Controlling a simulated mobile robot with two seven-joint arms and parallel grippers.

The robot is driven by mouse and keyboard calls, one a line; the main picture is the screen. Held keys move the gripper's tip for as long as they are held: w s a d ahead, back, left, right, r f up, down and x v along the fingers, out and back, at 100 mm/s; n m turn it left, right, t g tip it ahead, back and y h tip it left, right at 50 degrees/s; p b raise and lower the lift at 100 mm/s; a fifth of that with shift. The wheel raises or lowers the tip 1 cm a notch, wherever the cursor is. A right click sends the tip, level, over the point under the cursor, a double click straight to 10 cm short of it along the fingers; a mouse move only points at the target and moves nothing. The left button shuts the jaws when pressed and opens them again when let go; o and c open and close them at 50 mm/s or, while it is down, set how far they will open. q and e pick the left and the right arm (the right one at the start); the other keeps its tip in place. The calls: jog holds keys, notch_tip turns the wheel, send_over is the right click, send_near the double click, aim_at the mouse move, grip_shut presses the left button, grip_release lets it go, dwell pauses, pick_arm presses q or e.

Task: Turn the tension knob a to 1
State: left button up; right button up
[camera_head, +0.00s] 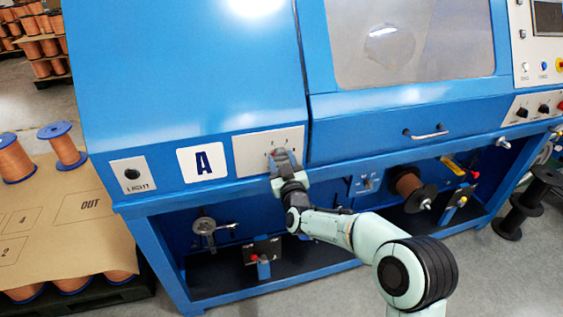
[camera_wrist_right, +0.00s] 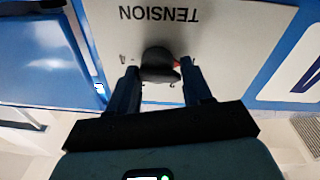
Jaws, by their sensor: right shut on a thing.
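The tension panel (camera_head: 248,152) is a pale plate on the blue machine front, right of the "A" sign. In the right wrist view the panel (camera_wrist_right: 235,40) shows upside down with the word TENSION. The dark tension knob (camera_wrist_right: 158,64) has a bit of red at its side. My right gripper (camera_head: 282,160) is at the panel and hides most of the knob in the head view. In the wrist view its two fingers (camera_wrist_right: 161,84) stand on either side of the knob, shut on it. My left gripper is not in view.
The "A" sign (camera_head: 203,162) and a light switch plate (camera_head: 132,175) are left of the panel. A wire spool (camera_head: 411,188) and pulley parts (camera_head: 206,227) sit below the blue ledge. Copper spools (camera_head: 63,145) stand at left.

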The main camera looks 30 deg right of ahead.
jog(key=shift+d+f, duration=0.2)
jog(key=shift+d, duration=0.15)
jog(key=o, duration=0.9)
jog(key=shift+s, duration=0.1)
jog(key=shift+c, duration=0.2)
jog(key=shift+r, duration=0.1)
jog(key=shift+a, duration=0.1)
jog(key=v, duration=1.3)
jog(key=shift+s, duration=0.15)
jog(key=shift+a, duration=0.15)
